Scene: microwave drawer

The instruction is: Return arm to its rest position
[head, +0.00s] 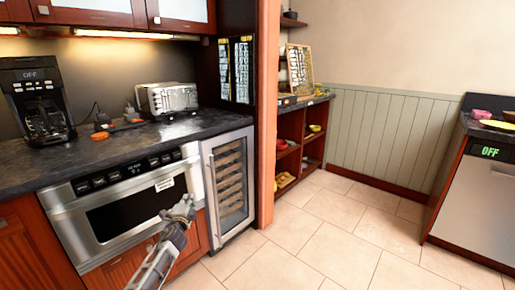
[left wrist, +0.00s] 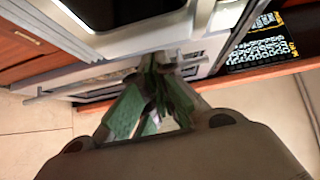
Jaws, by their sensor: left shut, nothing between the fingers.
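The microwave drawer (head: 125,203) is built in under the dark counter at the left of the head view, and its front looks closed. My left gripper (head: 187,204) is in front of the lower right part of the microwave front, shut and empty. In the left wrist view my left gripper (left wrist: 165,95) shows with its green-padded fingers together. The microwave front (left wrist: 150,45) is beyond it, and I cannot tell how large the gap is. My right gripper is in neither view.
A coffee maker (head: 38,103) and a toaster (head: 168,99) stand on the dark counter (head: 90,146). A wine cooler (head: 230,185) is right of the microwave. A dishwasher (head: 478,205) stands at the far right. The tiled floor (head: 320,240) between is clear.

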